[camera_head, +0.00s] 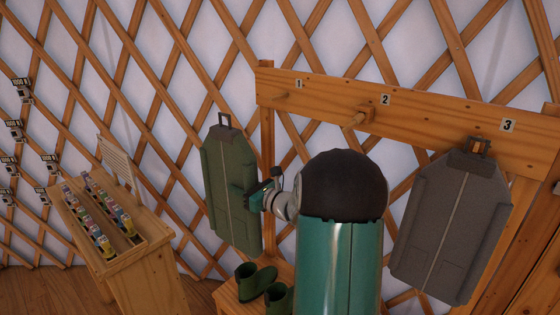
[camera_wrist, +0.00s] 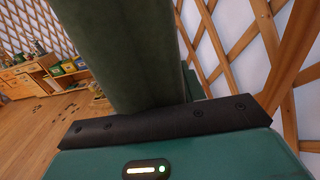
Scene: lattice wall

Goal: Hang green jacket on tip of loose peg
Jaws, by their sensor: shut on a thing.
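The green jacket (camera_head: 226,185) hangs upright in the air left of the peg rail, with a dark loop at its top. My gripper (camera_head: 250,198) is shut on the jacket's right side. The jacket also fills the upper middle of the wrist view (camera_wrist: 115,50), rising from behind the gripper's dark edge. The rail holds peg 1 (camera_head: 281,96) and peg 2 (camera_head: 357,118), both bare. The jacket's loop is left of peg 1, lower and apart from it. I cannot tell from the picture which peg is loose. My fingertips are mostly hidden by the jacket.
A grey jacket (camera_head: 452,225) hangs at number 3 on the rail (camera_head: 420,115). Green boots (camera_head: 252,280) stand on a low wooden bench (camera_head: 228,297) below. A wooden stand with small coloured items (camera_head: 140,250) is at left. The lattice wall is close behind.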

